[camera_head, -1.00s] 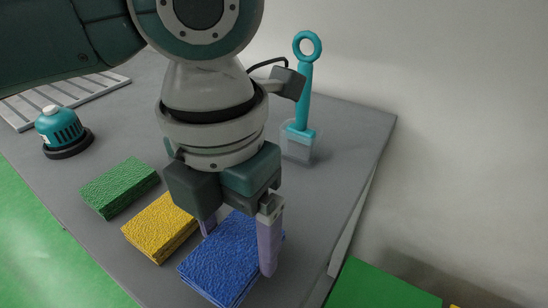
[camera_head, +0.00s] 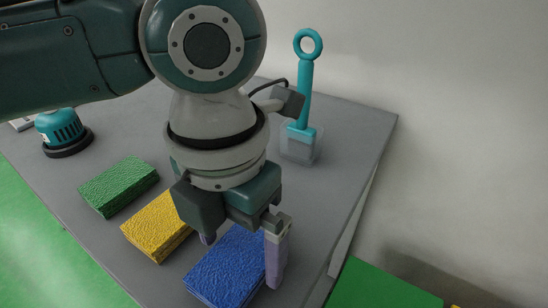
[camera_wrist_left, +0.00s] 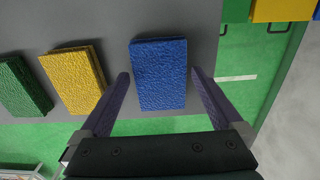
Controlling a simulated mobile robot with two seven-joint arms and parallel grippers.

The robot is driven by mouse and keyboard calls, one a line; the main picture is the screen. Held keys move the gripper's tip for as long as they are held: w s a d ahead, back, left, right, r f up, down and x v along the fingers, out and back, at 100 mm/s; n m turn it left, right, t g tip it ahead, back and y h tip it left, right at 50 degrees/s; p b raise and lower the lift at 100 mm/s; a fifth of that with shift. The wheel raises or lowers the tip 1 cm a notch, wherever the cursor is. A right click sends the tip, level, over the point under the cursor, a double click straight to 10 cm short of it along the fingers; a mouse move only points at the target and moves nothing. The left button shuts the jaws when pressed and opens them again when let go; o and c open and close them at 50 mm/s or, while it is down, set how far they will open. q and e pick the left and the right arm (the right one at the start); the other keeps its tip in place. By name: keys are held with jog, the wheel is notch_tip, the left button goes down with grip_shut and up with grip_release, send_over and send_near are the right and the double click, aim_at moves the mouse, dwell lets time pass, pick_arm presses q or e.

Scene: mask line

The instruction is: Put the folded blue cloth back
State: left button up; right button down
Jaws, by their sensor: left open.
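The folded blue cloth (camera_head: 226,268) lies flat on the grey table (camera_head: 95,232), at the right end of a row of cloths. It also shows in the left wrist view (camera_wrist_left: 160,75), whole and between the finger lines. My left gripper (camera_head: 243,258) is open above the blue cloth, with one finger to each side of it. In the left wrist view its fingertips (camera_wrist_left: 160,75) stand apart from the cloth's left and right edges. The cloth's far part is partly hidden by the gripper in the head view. My right gripper is not in view.
A folded yellow cloth (camera_head: 157,230) and a folded green cloth (camera_head: 118,187) lie left of the blue one. A teal round device (camera_head: 61,130) stands at the left. A clear holder (camera_head: 301,147) with a teal ring-handled tool (camera_head: 305,92) stands behind. A green surface (camera_head: 380,287) lies beyond the right edge.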

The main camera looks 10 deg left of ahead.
aim_at(240, 256)
pick_arm(q)
notch_tip(240, 256, up, 12)
jog(key=p, duration=0.1)
jog(key=s+d+f+n+t+h, duration=0.2)
jog(key=s+d+f+n+h, duration=0.35)
jog(key=n, duration=1.05)
jog(key=a+n, duration=0.1)
jog(key=n, duration=0.2)
jog(key=s+a+f+n+y, duration=0.1)
jog(key=n, duration=0.2)
jog(key=a+f+n+t, duration=0.1)
jog(key=n, duration=0.3)
jog(key=shift+s+a+f+y, duration=0.15)
jog(key=shift+a+y, duration=0.1)
jog(key=shift+a, duration=0.15)
jog(key=s+a+f+n+y, duration=0.1)
jog(key=s+a+n+y, duration=0.1)
jog(key=a+n, duration=0.3)
jog(key=s+a+f+n+y, duration=0.1)
jog(key=s+a+n, duration=0.3)
jog(key=a+n, duration=0.2)
jog(key=shift+a+f+n+t+y, duration=0.15)
jog(key=shift+f+n+t+y, duration=0.2)
jog(key=shift+n, duration=0.25)
